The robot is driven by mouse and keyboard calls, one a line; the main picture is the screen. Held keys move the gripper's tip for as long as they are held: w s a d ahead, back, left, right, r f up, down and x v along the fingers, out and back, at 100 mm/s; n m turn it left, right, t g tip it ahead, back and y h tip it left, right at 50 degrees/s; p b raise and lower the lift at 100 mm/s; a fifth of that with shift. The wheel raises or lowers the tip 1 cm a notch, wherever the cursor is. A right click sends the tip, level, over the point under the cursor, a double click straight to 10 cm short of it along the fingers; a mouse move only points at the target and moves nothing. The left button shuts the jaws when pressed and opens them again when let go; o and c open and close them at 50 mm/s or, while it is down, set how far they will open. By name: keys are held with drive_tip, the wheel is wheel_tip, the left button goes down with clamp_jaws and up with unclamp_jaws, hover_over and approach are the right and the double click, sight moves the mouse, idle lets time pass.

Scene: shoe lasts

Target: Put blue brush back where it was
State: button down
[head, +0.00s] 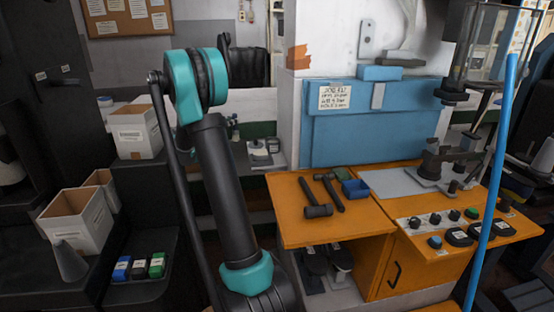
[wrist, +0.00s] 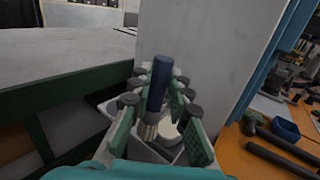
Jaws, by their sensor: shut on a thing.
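The blue brush (wrist: 160,78) is between the green fingers of my gripper (wrist: 157,92) in the wrist view. I cannot tell whether the bristles touch the container. In the head view, I cannot make out the brush or the fingers clearly.
A pale pillar (wrist: 190,55) rises close behind the gripper. A green-edged grey table (wrist: 60,55) is at left. The orange bench (head: 290,220) holds hammers (head: 318,211) and a small blue bin (head: 356,189). Cardboard boxes (head: 75,222) stand at left.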

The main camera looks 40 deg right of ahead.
drive_tip(key=s+d, duration=0.4)
drive_tip(key=d, duration=0.4)
drive_tip(key=s+d, duration=0.4)
drive_tip(key=d, duration=0.5)
wheel_tip(320, 180, down, 12)
drive_tip(key=shift+s+r, duration=0.1)
drive_tip(key=shift+r, duration=0.1)
drive_tip(key=shift+f, duration=0.1)
drive_tip(key=c, duration=1.4)
unclamp_jaws()
drive_tip(key=shift+c, duration=0.2)
